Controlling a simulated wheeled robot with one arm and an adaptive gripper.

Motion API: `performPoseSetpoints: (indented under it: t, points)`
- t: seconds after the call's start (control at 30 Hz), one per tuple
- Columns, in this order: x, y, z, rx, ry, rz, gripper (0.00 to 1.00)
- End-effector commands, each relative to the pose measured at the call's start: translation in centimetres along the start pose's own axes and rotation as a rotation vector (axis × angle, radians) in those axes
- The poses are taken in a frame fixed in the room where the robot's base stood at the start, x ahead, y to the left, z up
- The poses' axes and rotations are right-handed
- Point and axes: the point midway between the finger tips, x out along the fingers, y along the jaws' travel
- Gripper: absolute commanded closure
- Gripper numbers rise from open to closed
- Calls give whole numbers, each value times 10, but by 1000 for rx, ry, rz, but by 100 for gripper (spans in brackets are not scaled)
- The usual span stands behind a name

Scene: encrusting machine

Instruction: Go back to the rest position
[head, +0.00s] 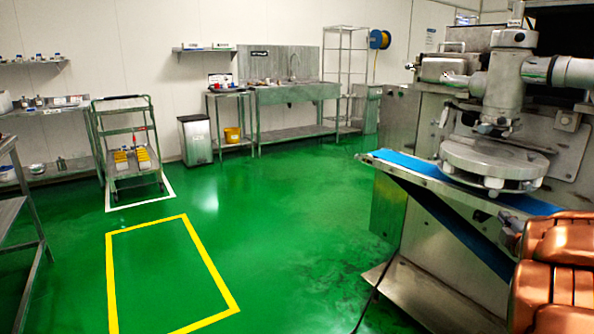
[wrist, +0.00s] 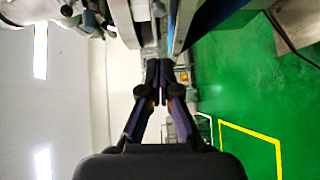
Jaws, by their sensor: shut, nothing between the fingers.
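My gripper (wrist: 160,68) shows in the wrist view, its two dark fingers drawn together at the tips with nothing between them. It points past the machine's edge, with the green floor to the right in that turned view. In the head view I cannot make out my gripper's fingers. The encrusting machine (head: 565,150) stands at the right of the head view, with a round metal disc unit (head: 495,160) above its blue conveyor belt (head: 400,160). No product shows on the visible part of the belt.
A yellow floor rectangle (head: 228,292) is empty. A wheeled cart (head: 110,132) with yellow-topped items stands in a white floor outline. A bin (head: 196,140), sink bench (head: 300,93) and wire rack (head: 345,65) line the back wall. The middle of the green floor (head: 280,215) is clear.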

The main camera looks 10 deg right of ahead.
Motion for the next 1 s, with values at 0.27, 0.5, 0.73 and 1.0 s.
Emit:
performPoseSetpoints:
  t: [0.27, 0.5, 0.73, 1.0]
  points:
    - [-28, 47, -33, 217, -174, -181, 100]
    - [-80, 61, -71, 444, -341, -368, 100]
    - [-152, 63, -119, 648, -497, -576, 100]
    - [-266, 69, -183, 827, -683, -857, 100]
